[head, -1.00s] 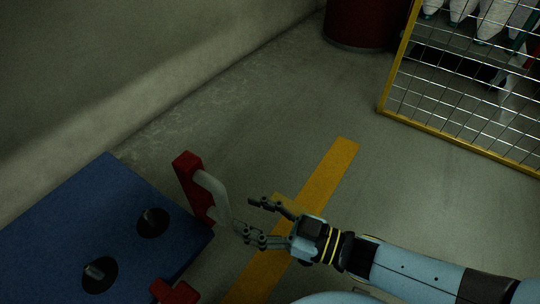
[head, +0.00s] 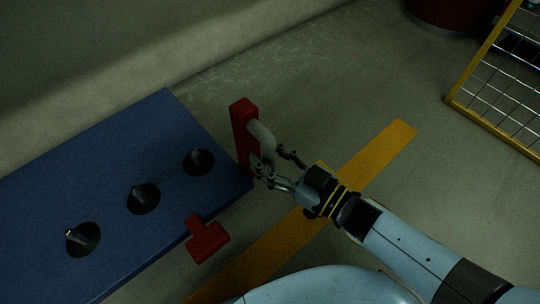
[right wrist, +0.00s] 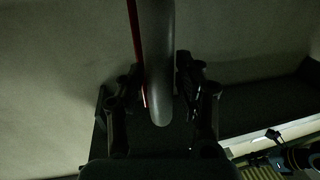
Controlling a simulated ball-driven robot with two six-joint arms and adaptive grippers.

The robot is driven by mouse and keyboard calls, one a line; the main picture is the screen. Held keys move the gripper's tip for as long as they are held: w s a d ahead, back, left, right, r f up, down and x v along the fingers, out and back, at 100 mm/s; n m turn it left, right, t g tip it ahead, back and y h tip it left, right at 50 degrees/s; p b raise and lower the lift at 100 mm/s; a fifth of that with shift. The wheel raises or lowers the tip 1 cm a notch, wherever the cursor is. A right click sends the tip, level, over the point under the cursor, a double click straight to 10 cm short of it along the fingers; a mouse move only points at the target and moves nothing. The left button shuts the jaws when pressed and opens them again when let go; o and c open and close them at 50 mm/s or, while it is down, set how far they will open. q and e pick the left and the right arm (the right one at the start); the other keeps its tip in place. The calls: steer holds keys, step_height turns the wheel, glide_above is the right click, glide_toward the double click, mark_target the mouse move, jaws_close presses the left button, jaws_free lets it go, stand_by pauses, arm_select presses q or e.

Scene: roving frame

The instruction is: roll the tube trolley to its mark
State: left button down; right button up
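The tube trolley (head: 105,170) has a blue top with several dark round holes, each with a short peg. At its right end stands a red bracket (head: 243,130) with a pale grey handle (head: 262,138). My right gripper (head: 274,162) is at the handle's lower part, its fingers apart. In the right wrist view the handle (right wrist: 157,55) runs down between the two fingers (right wrist: 158,95), with a gap showing on the right side. A yellow floor stripe (head: 375,155) runs diagonally beyond the gripper, partly hidden by my arm. My left gripper is not in view.
A red block-shaped part (head: 207,240) juts from the trolley's near edge. A pale wall (head: 130,45) runs behind the trolley. A yellow-framed wire mesh panel (head: 505,75) and a dark red drum (head: 445,12) stand at upper right. The floor between is clear.

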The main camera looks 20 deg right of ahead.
jaws_close()
steer(key=w+d, duration=0.4)
steer(key=d, duration=0.7)
steer(key=shift+d+f, duration=0.15)
steer(key=shift+d, duration=0.05)
stand_by(1.1)
stand_by(0.6)
steer(key=w+d, duration=0.2)
steer(key=d, duration=0.5)
steer(key=shift+w+d+b, duration=0.15)
steer(key=shift+w+b, duration=0.1)
steer(key=shift+b, duration=0.15)
stand_by(0.5)
stand_by(0.4)
steer(key=shift+o, duration=0.8)
jaws_free()
steer(key=o, duration=0.6)
steer(key=shift+w, duration=0.1)
